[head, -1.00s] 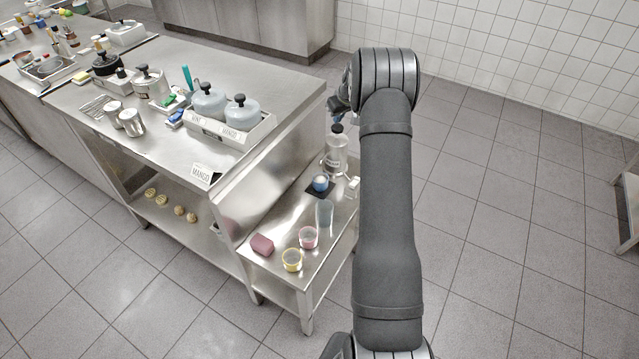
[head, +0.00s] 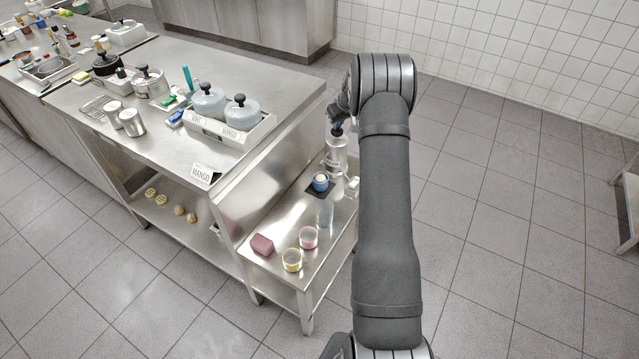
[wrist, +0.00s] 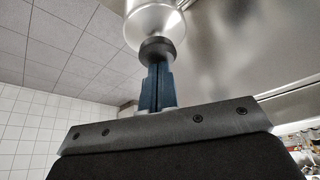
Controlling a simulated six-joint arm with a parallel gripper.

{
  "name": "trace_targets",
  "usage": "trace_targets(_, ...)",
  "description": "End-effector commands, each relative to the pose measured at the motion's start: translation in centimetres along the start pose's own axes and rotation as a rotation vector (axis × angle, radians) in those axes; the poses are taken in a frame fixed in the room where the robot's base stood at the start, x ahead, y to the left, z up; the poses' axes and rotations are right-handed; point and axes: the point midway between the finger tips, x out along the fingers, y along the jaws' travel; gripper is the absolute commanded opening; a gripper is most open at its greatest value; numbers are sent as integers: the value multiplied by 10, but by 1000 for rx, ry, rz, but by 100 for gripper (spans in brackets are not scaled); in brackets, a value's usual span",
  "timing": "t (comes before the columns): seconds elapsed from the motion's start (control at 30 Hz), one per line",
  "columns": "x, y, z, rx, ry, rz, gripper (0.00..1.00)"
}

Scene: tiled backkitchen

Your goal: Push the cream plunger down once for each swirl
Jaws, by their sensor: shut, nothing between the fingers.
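The cream dispenser (head: 336,158) is a pale upright bottle with a label, on the low steel side table, partly hidden by my arm. Its black plunger (head: 337,132) is on top. My gripper (head: 336,123) is directly above the plunger. In the wrist view, the shut blue fingers (wrist: 157,68) meet the black plunger knob (wrist: 157,49), with the shiny dispenser body (wrist: 153,22) beyond. The fingertips appear to touch the knob and hold nothing.
Clear (head: 325,213), pink (head: 308,238) and yellow (head: 292,260) cups and a dark pink block (head: 262,245) stand on the side table (head: 285,225).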

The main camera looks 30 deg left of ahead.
Motion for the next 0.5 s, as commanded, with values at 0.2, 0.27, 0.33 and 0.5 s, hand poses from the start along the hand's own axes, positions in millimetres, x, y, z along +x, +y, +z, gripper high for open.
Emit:
trace_targets(0.2,-2,-1,0,1,-4,-2,0)
trace_targets(0.27,-5,-1,-1,1,-4,-2,0)
trace_targets(0.33,-9,0,-3,1,-3,-2,0)
trace_targets(0.5,-19,0,-7,1,-2,-1,0)
